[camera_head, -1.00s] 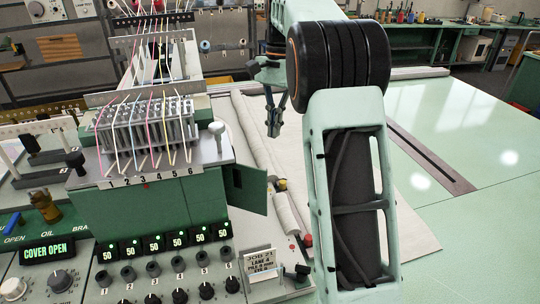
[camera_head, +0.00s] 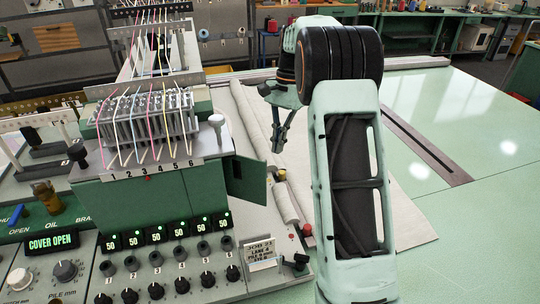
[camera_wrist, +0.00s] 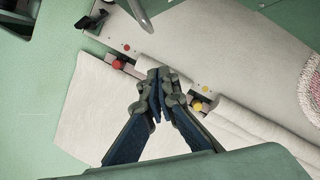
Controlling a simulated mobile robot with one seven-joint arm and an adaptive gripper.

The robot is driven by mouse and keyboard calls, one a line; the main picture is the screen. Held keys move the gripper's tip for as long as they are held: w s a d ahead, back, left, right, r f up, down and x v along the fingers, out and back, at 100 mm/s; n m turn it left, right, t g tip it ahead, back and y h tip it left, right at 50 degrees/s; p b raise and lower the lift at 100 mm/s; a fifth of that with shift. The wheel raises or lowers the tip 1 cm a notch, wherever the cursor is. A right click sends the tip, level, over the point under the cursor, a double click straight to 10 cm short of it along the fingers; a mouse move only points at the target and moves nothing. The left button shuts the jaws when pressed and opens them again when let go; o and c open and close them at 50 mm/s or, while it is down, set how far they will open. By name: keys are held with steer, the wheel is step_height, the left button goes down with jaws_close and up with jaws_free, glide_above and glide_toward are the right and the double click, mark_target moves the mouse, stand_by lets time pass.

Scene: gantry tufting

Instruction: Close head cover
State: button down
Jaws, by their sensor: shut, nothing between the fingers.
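The head cover (camera_head: 248,180) is a green flap on the right side of the green tufting head (camera_head: 135,205). It stands swung open, out to the right. A lit display (camera_head: 52,243) on the console reads "COVER OPEN". My gripper (camera_head: 276,148) hangs in the air above and to the right of the flap, apart from it, near the white cloth roll. Its fingers are shut and empty, pointing down. In the wrist view my gripper (camera_wrist: 155,80) shows over cloth and a pale plate; I cannot make out the cover there for sure.
A white knob post (camera_head: 217,128) stands at the head's top right corner. Yarns run over the grey needle block (camera_head: 147,120). The green table (camera_head: 470,130) to the right is mostly clear.

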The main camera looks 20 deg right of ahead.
mark_target(261, 178)
steer(key=shift+s+a+f, duration=0.3)
steer(key=shift+s+a, duration=0.45)
steer(key=shift+a, duration=0.05)
steer(key=shift+s+a+f, duration=0.25)
steer(key=shift+s+a, duration=0.45)
steer(key=shift+a, duration=0.1)
steer(key=shift+s, duration=0.1)
steer(key=s+a+m, duration=0.1)
steer(key=s+m, duration=0.1)
steer(key=s+a+m+t, duration=0.1)
steer(key=s+a+m, duration=0.1)
steer(key=s+m, duration=0.1)
steer(key=s+a+m, duration=0.1)
steer(key=s+m, duration=0.1)
steer(key=m, duration=0.1)
steer(key=shift+s+a+t+y+b, duration=0.3)
steer(key=shift+s+t+y+b, duration=0.1)
steer(key=shift+s+a+m+t+p, duration=0.35)
steer(key=shift+a+m, duration=0.3)
steer(key=shift+m, duration=0.45)
steer(key=shift+s+a+m+t+p, duration=0.15)
steer(key=shift+s+a+m, duration=0.35)
steer(key=shift+m, duration=0.6)
steer(key=shift+w+a, duration=0.1)
